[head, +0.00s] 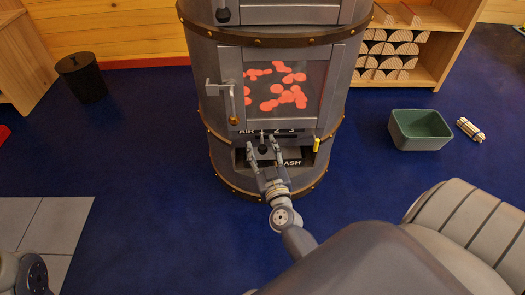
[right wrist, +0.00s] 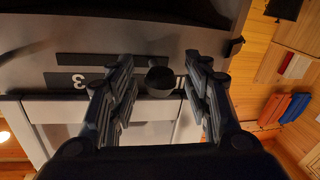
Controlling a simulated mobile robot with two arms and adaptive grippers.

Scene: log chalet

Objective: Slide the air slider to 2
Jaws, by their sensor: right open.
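The air slider's dark round knob (head: 262,147) is on the front of the grey stove (head: 340,75), below the glass door. It stands at about the 1 on the label strip (head: 299,131) reading AIR 1 2 3. In the right wrist view the knob (right wrist: 160,80) sits between the fingers, with the 3 to its left; the 2 is not clear there. My right gripper (head: 264,152) is open around the knob, reaching up from below. A gap shows on both sides of the knob in the right wrist view (right wrist: 159,82). My left gripper is not in view.
The ASH drawer (head: 295,162) is just below. A green bin (head: 420,130) and a small bundle (head: 470,130) lie right; a black bucket (head: 81,77) stands left. Blue floor is open between.

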